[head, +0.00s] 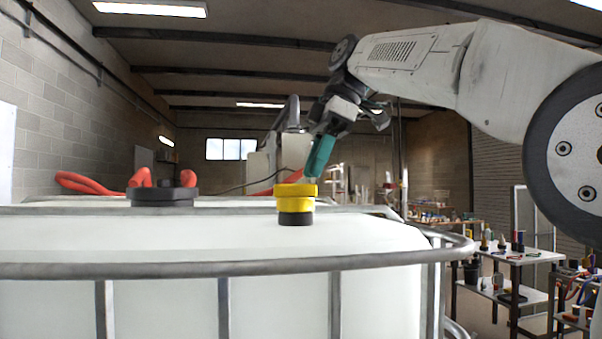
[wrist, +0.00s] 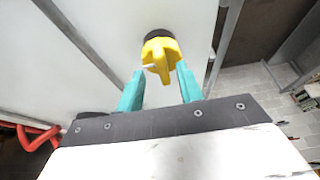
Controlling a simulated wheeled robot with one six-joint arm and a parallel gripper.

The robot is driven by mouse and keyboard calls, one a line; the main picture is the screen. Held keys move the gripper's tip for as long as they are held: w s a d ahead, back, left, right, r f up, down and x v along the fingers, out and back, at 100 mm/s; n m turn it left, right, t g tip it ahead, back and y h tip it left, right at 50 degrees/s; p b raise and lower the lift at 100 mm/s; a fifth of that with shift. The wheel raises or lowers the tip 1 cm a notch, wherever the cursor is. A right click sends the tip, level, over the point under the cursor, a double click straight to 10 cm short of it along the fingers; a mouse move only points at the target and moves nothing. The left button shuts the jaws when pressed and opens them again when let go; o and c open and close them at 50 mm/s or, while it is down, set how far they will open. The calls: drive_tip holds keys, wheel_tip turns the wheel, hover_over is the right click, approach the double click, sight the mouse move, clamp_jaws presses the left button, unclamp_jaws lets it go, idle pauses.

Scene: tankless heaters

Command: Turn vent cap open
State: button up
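The yellow vent cap (head: 296,193) sits on a short black neck (head: 296,218) on top of the white tank (head: 180,235). My gripper (head: 314,172) hangs above and slightly right of the cap in the head view, with teal fingers pointing down. In the wrist view, the yellow cap (wrist: 160,55) shows its raised grip bar just beyond the fingertips. My gripper (wrist: 160,73) is open there, with one teal finger on each side of the cap's lower part and a gap between. Whether a fingertip touches the cap cannot be told.
A wide black lid (head: 162,197) stands on the tank to the left. A grey metal rail (head: 200,268) runs around the tank. Red hoses (head: 90,183) lie behind. A workbench (head: 520,257) with tools stands at right. The air above the tank's left side is free.

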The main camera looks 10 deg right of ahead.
drive_tip(key=d, duration=1)
drive_tip(key=shift+d, duration=0.15)
